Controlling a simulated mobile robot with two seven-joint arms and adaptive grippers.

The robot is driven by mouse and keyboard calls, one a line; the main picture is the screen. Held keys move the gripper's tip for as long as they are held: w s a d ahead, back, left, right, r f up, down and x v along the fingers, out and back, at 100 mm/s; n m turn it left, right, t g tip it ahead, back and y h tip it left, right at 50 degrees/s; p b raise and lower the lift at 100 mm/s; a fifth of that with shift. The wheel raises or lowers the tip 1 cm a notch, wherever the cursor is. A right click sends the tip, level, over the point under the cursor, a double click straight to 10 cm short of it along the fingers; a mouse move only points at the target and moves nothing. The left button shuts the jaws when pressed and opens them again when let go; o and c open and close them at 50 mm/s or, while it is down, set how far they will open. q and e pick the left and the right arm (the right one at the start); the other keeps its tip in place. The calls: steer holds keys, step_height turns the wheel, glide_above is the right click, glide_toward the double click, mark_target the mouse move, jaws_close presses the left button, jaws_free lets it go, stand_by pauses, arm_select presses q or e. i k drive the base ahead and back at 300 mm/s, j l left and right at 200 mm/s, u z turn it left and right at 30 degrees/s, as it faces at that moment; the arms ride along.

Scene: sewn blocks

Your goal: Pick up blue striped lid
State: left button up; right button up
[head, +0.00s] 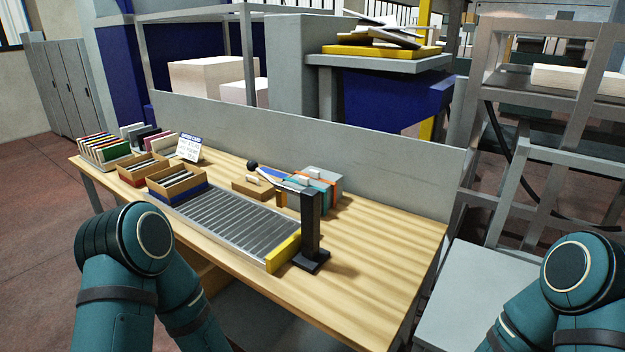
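I cannot clearly make out a blue striped lid on the wooden table. A flat blue piece (269,175) lies near the back, next to a small tan block (251,188). A grey box with orange and teal bands (322,184) stands to its right, partly hidden by a dark post. An open cardboard box with a blue base (178,191) holds upright cards at the left end of the metal slatted strip. Only upper parts of my two arms show, at the lower left and lower right. Neither gripper is in view.
The wooden table (376,262) has free room at its right end. A dark upright post (311,228) and a metal slatted strip with a yellow end (235,222) occupy its middle. A red-based card box (140,172), card racks and a sign (189,147) stand left. A grey panel runs behind.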

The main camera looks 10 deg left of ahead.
mark_target(253, 185)
steer(key=j+z, duration=0.45)
steer(key=z, duration=0.3)
steer(key=j+z, duration=0.35)
steer(key=k+j+z, duration=0.1)
steer(key=j+z, duration=0.2)
steer(key=j, duration=0.15)
steer(key=k+j+z, duration=0.25)
steer(key=j, duration=0.15)
steer(key=k+j+z, duration=0.1)
steer(key=j, duration=0.2)
steer(key=k+j+z, duration=0.1)
steer(key=j, duration=0.2)
steer(key=k+j+z, duration=0.1)
steer(key=j, duration=0.2)
steer(key=k+j, duration=0.25)
steer(key=j, duration=0.2)
steer(key=k+j, duration=0.3)
steer(key=j, duration=0.15)
